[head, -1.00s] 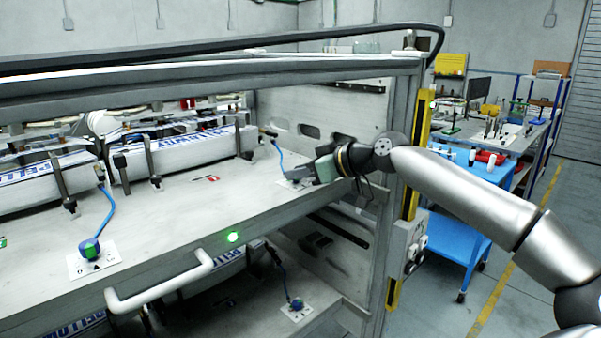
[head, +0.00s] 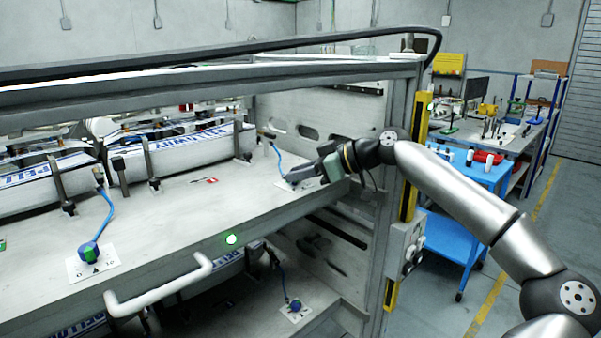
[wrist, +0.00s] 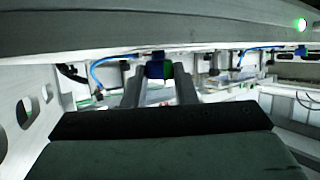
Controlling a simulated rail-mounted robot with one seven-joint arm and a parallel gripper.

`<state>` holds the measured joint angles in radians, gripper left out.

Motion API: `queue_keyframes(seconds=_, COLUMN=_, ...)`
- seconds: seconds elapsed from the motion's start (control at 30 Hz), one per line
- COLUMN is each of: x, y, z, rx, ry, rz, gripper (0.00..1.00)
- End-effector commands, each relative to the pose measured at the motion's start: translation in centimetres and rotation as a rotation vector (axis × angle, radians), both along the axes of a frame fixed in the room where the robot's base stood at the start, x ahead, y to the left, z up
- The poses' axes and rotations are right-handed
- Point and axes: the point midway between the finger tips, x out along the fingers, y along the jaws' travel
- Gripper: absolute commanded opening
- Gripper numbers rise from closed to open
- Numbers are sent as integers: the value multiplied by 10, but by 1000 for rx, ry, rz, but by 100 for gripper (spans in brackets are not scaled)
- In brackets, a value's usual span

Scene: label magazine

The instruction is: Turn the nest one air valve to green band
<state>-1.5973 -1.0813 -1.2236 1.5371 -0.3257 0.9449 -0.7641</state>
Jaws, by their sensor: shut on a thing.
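My gripper (head: 300,178) is at the right end of the upper shelf, low over a white plate (head: 285,186) with a blue hose leading to it. In the wrist view my two grey fingers (wrist: 159,82) are shut on an air valve knob (wrist: 155,69), one on each side. The knob shows blue on its left and green on its right. In the head view this knob is hidden by the gripper. Its pointer and the plate's markings cannot be read here.
A second valve (head: 89,252), blue with a green patch, sits at the shelf's front left. A third valve (head: 296,305) is on the lower shelf. The shelf has a white handle (head: 160,286) and a lit green lamp (head: 231,239). A frame post (head: 400,200) stands close by my arm.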

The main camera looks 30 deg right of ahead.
Motion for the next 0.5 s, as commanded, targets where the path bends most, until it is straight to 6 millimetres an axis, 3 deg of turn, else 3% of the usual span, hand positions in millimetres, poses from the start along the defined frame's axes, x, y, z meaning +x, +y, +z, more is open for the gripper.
queue_keyframes(seconds=0.03, x=0, y=0, z=1, rx=0, ry=-3, rz=-1, gripper=28)
queue_keyframes(seconds=0.1, x=0, y=0, z=1, rx=1, ry=-2, rz=-2, gripper=47)
queue_keyframes(seconds=0.5, x=0, y=0, z=8, rx=-2, ry=-2, rz=-2, gripper=47)
